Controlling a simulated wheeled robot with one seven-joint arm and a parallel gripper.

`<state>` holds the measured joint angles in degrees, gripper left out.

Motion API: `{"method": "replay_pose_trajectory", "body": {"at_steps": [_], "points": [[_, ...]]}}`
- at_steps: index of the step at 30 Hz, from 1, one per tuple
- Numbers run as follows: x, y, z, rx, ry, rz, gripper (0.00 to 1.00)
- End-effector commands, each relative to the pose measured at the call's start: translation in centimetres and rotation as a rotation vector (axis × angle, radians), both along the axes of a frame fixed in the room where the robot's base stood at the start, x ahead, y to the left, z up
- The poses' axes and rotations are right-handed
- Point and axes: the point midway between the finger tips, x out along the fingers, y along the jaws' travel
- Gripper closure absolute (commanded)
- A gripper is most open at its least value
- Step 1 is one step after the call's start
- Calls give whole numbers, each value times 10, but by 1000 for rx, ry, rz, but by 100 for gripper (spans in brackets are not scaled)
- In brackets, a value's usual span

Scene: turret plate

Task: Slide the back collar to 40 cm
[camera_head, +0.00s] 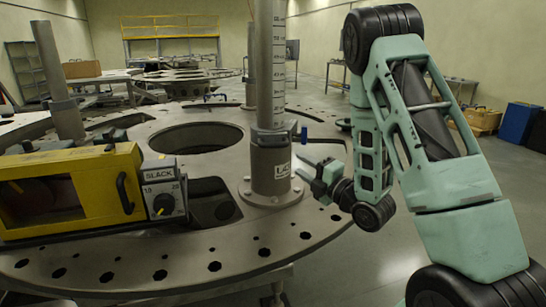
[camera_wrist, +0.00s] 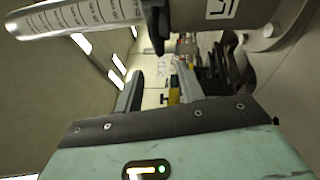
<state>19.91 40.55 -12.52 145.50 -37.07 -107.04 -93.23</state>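A grey post with a marked scale (camera_head: 278,70) stands upright on the round turret plate (camera_head: 110,245). A dark collar (camera_head: 270,165) with a pale label surrounds its lower part; I cannot read the label for certain, nor confirm this is the back collar. A blue-tipped lever (camera_head: 304,135) sticks out right at the collar's top. My gripper (camera_head: 309,170) is just right of the collar, apparently apart from it. In the wrist view, my gripper (camera_wrist: 160,92) has its fingers spread with nothing seen held between them. The scaled post (camera_wrist: 85,15) and labelled collar (camera_wrist: 203,12) cross that view's top.
A yellow box (camera_head: 70,190) with a SLACK dial (camera_head: 165,190) sits on the plate left of the post. Another post (camera_head: 52,70) rises at the far left. The plate has large openings and small holes. Open floor lies right of the plate.

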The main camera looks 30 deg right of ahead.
Motion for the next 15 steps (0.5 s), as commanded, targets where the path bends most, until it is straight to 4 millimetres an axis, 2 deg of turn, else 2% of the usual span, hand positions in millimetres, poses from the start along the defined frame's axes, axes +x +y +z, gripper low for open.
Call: {"method": "replay_pose_trajectory", "body": {"at_steps": [1,14,15], "points": [[2,1,-5,-4,-5,2,61],[13,3,1,15,-14,-12,61],[24,4,10,15,-9,-9,61]]}}
